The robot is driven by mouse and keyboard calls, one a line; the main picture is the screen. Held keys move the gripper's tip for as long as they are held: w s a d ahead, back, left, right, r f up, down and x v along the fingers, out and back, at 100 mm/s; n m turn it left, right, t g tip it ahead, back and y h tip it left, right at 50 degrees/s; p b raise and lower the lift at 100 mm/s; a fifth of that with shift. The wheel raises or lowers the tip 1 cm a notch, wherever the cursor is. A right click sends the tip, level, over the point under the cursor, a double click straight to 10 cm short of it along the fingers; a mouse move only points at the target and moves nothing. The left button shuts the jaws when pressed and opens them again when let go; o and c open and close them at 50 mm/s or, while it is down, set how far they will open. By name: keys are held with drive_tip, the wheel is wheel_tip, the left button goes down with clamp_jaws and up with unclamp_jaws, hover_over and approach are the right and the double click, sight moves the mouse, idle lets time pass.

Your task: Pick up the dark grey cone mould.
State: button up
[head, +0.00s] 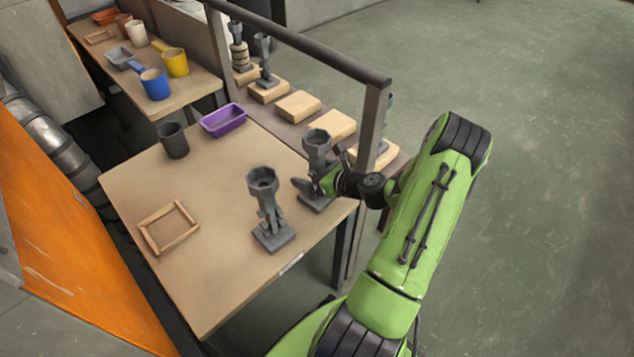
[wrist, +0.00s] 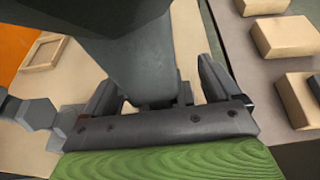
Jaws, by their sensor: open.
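A dark grey cone mould with a wide faceted cup on a stem and square foot (head: 317,146) stands upright near the table's right edge. In the wrist view its large dark body (wrist: 140,70) fills the middle and hides what lies behind it. My gripper (head: 318,176) is at its stem, low above the table, with the jaws open, one finger on each side. In the wrist view the fingers (wrist: 160,92) flank the mould; I cannot tell whether they touch it. A similar grey mould (head: 265,204) stands to the left, also seen at the wrist view's left edge (wrist: 32,112).
The table (head: 215,270) holds a purple tray (head: 224,120), a dark grey cup (head: 173,141) and a wooden frame (head: 168,227). Beyond a dark rail (head: 300,42) are wooden blocks (head: 298,106) and more grey moulds. A rear bench has cups and trays.

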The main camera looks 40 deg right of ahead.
drive_tip(key=shift+r, duration=0.1)
drive_tip(key=c, duration=1.4)
wheel_tip(320, 180, up, 18)
drive_tip(key=p, duration=0.7)
